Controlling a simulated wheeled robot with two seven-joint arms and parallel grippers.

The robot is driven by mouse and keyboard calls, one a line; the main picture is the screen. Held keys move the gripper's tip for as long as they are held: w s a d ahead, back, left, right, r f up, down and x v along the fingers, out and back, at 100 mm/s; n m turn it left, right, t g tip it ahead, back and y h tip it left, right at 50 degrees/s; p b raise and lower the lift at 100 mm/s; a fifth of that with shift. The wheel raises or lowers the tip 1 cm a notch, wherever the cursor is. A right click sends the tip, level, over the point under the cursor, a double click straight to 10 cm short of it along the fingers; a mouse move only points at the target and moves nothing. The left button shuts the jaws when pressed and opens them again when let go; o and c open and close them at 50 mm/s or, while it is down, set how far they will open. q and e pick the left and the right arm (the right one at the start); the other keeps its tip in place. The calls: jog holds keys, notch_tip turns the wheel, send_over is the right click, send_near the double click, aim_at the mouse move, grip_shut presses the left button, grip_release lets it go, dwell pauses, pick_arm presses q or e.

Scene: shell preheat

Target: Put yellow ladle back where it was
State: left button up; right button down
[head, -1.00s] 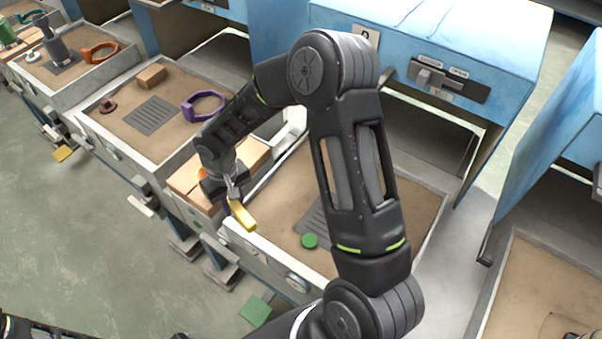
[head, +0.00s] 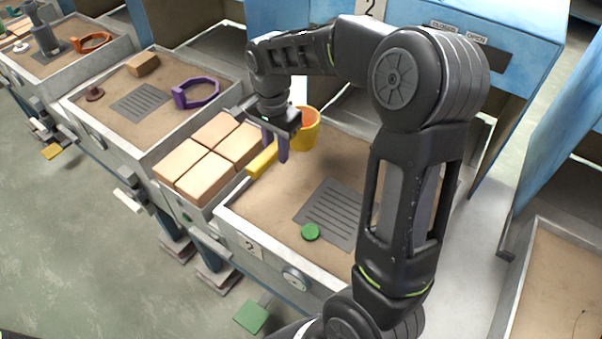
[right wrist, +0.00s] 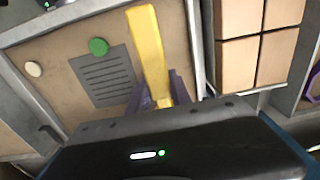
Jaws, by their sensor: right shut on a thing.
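The yellow ladle (head: 308,130) has a round cup with an orange inside and a flat bar handle. In the head view its cup is over the back left of the tray marked 2 (head: 226,219), and its handle points toward the tray's left wall. My right gripper (head: 275,152) is shut on the handle with its purple fingers. In the right wrist view the yellow handle (right wrist: 149,50) runs out from between the fingers (right wrist: 158,92); the cup is hidden there. I cannot tell whether the ladle touches the tray. My left gripper is not in view.
Tan blocks (head: 210,157) fill a box left of the tray. A slotted grey plate (head: 340,213) and a green disc (head: 310,232) lie in the tray. A tray with a purple ring (head: 196,93) stands further left. A blue housing (head: 480,75) stands behind.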

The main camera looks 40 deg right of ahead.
jog(key=shift+r, duration=0.1)
notch_tip(320, 180, down, 6)
dwell(0.4)
jog(key=shift+f, duration=0.3)
jog(key=shift+f, duration=1.75)
jog(key=shift+f, duration=0.15)
jog(key=c, duration=1.2)
grip_release()
jog(key=shift+o, duration=0.2)
notch_tip(320, 180, up, 12)
jog(key=shift+a+r, duration=0.1)
jog(key=shift+r, duration=0.1)
